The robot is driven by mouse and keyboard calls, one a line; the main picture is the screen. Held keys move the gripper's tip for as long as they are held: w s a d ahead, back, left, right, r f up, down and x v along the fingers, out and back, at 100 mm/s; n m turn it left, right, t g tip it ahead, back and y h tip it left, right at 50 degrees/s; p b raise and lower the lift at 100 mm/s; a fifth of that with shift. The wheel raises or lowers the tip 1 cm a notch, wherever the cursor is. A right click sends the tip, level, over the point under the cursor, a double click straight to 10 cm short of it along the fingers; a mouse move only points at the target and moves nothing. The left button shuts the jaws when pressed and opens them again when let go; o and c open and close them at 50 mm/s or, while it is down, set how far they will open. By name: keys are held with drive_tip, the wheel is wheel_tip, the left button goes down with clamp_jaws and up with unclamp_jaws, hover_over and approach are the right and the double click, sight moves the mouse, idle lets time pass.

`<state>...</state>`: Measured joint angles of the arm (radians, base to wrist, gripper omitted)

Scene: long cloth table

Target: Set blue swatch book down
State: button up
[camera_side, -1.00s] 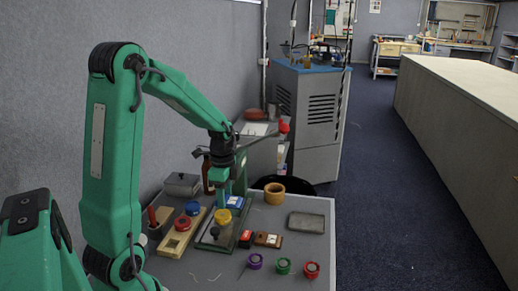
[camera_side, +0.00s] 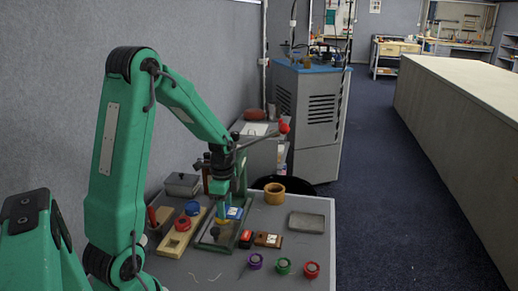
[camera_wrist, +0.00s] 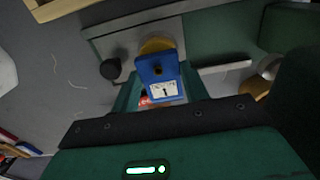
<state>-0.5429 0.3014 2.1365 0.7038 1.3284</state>
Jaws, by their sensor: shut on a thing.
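The blue swatch book (camera_side: 234,212), blue with a white label, is held at the tips of my gripper (camera_side: 222,211) in the side view. In the wrist view the blue swatch book (camera_wrist: 152,68) sits between the two teal fingers of my gripper (camera_wrist: 160,92), its marked white label facing the camera. A yellow round piece (camera_wrist: 155,45) shows just behind it; in the side view my gripper mostly covers that piece. I cannot tell whether the book touches anything below.
A green press base (camera_side: 211,243) with a black knob (camera_side: 215,231) lies beneath.

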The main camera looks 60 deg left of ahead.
drive_tip(key=shift+f, duration=0.2)
drive_tip(key=o, duration=1)
drive_tip(key=shift+r, duration=0.1)
wheel_tip(320, 180, up, 12)
drive_tip(key=shift+r, duration=0.1)
drive_tip(key=shift+d, duration=0.1)
idle(0.4)
drive_tip(key=shift+s+d+r+n+t, duration=1)
drive_tip(key=shift+s+d+n, duration=0.55)
drive_tip(key=shift+d, duration=1.6)
drive_tip(key=shift+s+d+r+n+t, duration=0.85)
drive_tip(key=shift+s+d+r+n, duration=0.5)
drive_tip(key=shift+d, duration=1.85)
drive_tip(key=shift+s+d+r+n+t, duration=0.9)
drive_tip(key=shift+s+d+n, duration=0.8)
drive_tip(key=shift+d, duration=1.45)
